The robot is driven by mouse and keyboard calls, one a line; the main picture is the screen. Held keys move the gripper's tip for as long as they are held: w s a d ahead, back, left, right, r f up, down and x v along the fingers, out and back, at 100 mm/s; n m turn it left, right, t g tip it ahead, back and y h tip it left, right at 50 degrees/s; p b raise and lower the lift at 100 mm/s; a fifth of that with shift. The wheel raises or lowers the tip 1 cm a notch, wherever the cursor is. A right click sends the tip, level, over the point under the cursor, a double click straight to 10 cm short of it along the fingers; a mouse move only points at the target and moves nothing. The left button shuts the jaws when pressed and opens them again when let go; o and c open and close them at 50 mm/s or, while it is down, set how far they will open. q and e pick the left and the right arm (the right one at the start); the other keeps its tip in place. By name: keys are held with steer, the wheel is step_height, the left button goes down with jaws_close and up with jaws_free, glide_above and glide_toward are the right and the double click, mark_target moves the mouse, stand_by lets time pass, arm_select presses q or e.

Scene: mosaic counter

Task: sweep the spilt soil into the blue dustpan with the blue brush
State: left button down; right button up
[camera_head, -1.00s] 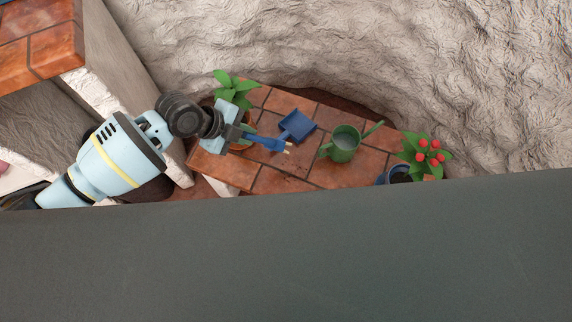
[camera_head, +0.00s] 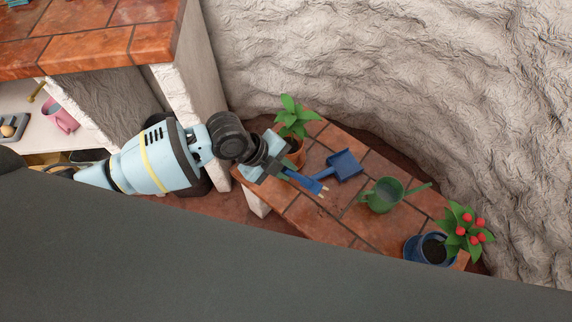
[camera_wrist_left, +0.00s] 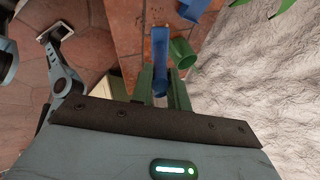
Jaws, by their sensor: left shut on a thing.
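The blue brush (camera_head: 303,182) has pale bristles at its right end and sits low over the tiled counter. My left gripper (camera_head: 282,173) is shut on its handle. In the left wrist view the blue handle (camera_wrist_left: 160,47) extends from between the green fingers of my left gripper (camera_wrist_left: 162,88). The blue dustpan (camera_head: 344,165) lies on the counter just beyond the brush, and part of it shows at the top of the left wrist view (camera_wrist_left: 193,8). I cannot make out the spilt soil clearly.
A green watering can (camera_head: 384,195) stands right of the dustpan. A leafy plant (camera_head: 293,118) stands behind my left gripper. A blue pot with dark soil (camera_head: 412,249) and a red-flowered plant (camera_head: 467,229) stand at the right end. A rough wall (camera_head: 380,80) curves behind.

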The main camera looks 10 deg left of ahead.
arm_select(q)
step_height(320, 180, down, 4)
steer(key=shift+r+b, duration=0.1)
steer(key=shift+b, duration=1.15)
arm_select(e)
step_height(320, 180, down, 3)
steer(key=shift+s+r, duration=0.1)
steer(key=shift+r, duration=0.15)
